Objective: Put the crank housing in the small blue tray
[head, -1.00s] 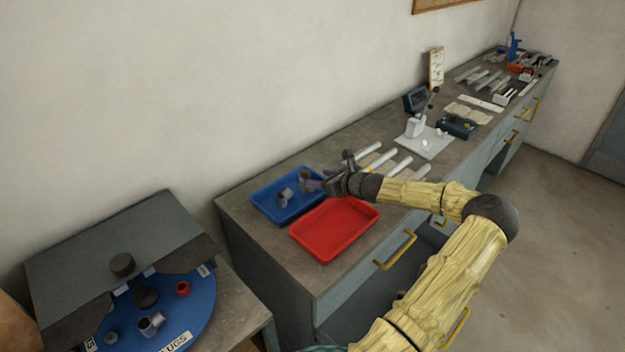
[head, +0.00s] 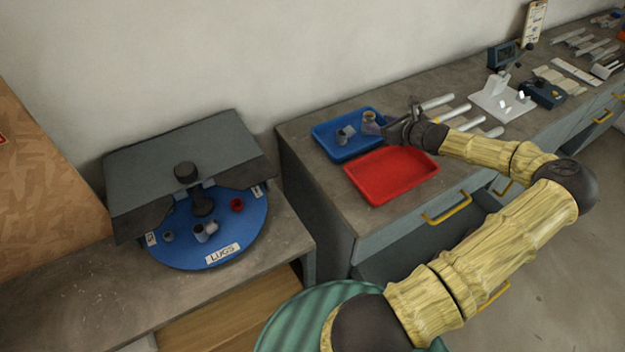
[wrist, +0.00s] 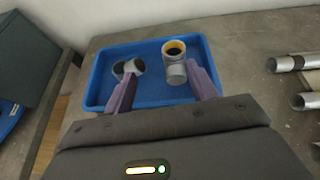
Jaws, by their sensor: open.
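The small blue tray (head: 357,149) lies on the grey bench top, and it fills the upper middle of the wrist view (wrist: 150,88). A grey cylinder with a yellow inner rim (wrist: 175,64), perhaps the crank housing, stands in its right part; it also shows in the head view (head: 370,123). A smaller silver and dark part (wrist: 130,68) lies in the left part of the tray. My gripper (wrist: 161,73) is open over the tray, its purple fingers spread wide. The right finger is close beside the cylinder; I cannot tell if they touch.
A red tray (head: 392,176) lies in front of the blue one. Several pale rods (head: 455,115) lie to the right. A blue turntable (head: 215,245) with a few parts and a label reading LUGS stands on the left bench. Farther right is a white stand (head: 503,100).

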